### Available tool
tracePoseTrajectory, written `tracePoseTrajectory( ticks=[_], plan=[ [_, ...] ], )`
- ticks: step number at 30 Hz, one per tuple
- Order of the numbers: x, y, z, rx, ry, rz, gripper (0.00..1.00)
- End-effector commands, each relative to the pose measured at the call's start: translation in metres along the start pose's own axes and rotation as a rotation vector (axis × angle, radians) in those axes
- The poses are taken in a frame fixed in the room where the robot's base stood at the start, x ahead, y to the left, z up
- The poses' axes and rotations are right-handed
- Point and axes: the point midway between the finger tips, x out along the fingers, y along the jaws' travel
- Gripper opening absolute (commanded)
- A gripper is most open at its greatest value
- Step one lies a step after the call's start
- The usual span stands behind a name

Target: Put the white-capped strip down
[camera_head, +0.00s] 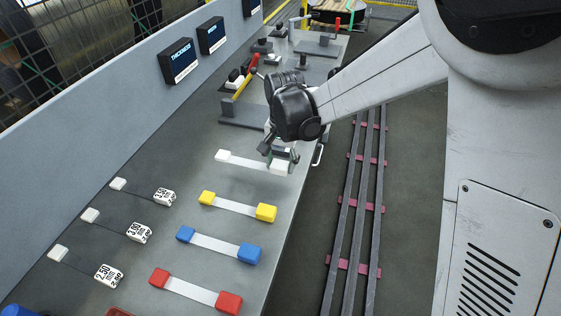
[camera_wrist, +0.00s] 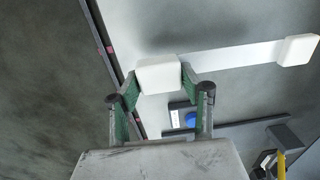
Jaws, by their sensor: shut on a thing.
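The white-capped strip (camera_head: 246,162) is a pale metal strip with a white cap at each end, over the grey bench behind the yellow-capped strip. My gripper (camera_head: 281,160) is at its right end. In the wrist view, my gripper's (camera_wrist: 159,80) green-padded fingers close on the sides of one white cap (camera_wrist: 158,74). The strip (camera_wrist: 232,55) runs right from it to the far cap (camera_wrist: 298,50). The strip looks roughly level, low over or on the bench; I cannot tell whether it touches.
Yellow-capped (camera_head: 236,207), blue-capped (camera_head: 218,244) and red-capped (camera_head: 196,291) strips lie in a row on the bench (camera_head: 180,222). Several labelled white-ended pieces (camera_head: 139,232) lie left. A yellow-and-red-handled tool (camera_head: 246,78) and fixtures stand behind. Dark rails (camera_head: 358,210) run right of the bench.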

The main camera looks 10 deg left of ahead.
Motion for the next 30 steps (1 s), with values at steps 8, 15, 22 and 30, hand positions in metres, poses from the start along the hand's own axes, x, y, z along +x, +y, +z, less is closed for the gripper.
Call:
tracePoseTrajectory(
  ticks=[8, 15, 22, 30],
  plan=[
    [0.028, 0.001, 0.000, 0.000, 0.000, 0.000, 0.04],
    [0.044, 0.002, 0.000, 0.000, 0.000, 0.000, 0.04],
    [0.046, 0.002, 0.000, 0.000, 0.000, 0.000, 0.04],
    [0.046, 0.002, 0.000, 0.000, 0.000, 0.000, 0.04]
  ],
)
